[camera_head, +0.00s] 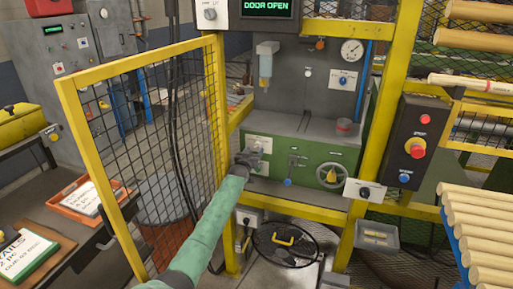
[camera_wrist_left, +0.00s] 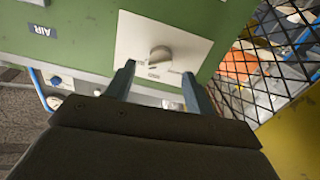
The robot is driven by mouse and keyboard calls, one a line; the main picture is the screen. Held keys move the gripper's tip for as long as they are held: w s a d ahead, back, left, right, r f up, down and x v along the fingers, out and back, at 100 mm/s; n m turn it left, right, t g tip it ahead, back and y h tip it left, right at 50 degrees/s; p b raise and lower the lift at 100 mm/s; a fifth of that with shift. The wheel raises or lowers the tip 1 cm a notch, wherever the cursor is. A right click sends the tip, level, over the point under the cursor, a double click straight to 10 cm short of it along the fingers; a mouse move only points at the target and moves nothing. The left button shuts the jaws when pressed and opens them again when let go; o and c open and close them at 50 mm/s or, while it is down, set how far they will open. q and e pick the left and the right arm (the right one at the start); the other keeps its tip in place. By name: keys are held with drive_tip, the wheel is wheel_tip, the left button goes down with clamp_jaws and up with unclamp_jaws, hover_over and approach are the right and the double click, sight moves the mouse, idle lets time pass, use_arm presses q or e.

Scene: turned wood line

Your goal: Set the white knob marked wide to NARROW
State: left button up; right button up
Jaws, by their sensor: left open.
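A pale grey-white knob (camera_wrist_left: 160,54) sits on a white plate (camera_wrist_left: 190,42) on the green machine front in the left wrist view. Small lettering on the plate is too small to read, so I cannot tell its setting. In the head view the plate (camera_head: 262,141) shows partly, with my left gripper (camera_head: 252,160) in front of it. In the left wrist view my left gripper (camera_wrist_left: 158,76) is open, its two fingers pointing at the plate on either side of the knob's lower side. Nothing is between the fingers. My right gripper is out of view.
A yellow mesh door (camera_head: 150,150) stands open left of my arm. Right of the knob are a lever (camera_head: 293,162), a handwheel (camera_head: 331,175) and a plate with a dark knob (camera_head: 365,191). A yellow post (camera_head: 392,90) and a red-button box (camera_head: 417,140) stand further right.

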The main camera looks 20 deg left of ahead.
sight(256, 147)
use_arm(q)
drive_tip(key=shift+w+f+p, duration=0.1)
drive_tip(key=shift+w+p, duration=0.2)
drive_tip(key=shift+w, duration=1.7)
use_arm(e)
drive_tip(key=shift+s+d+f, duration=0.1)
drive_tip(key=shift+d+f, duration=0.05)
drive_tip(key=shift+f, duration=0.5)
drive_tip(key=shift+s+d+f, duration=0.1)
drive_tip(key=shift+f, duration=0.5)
use_arm(q)
drive_tip(key=c, duration=1)
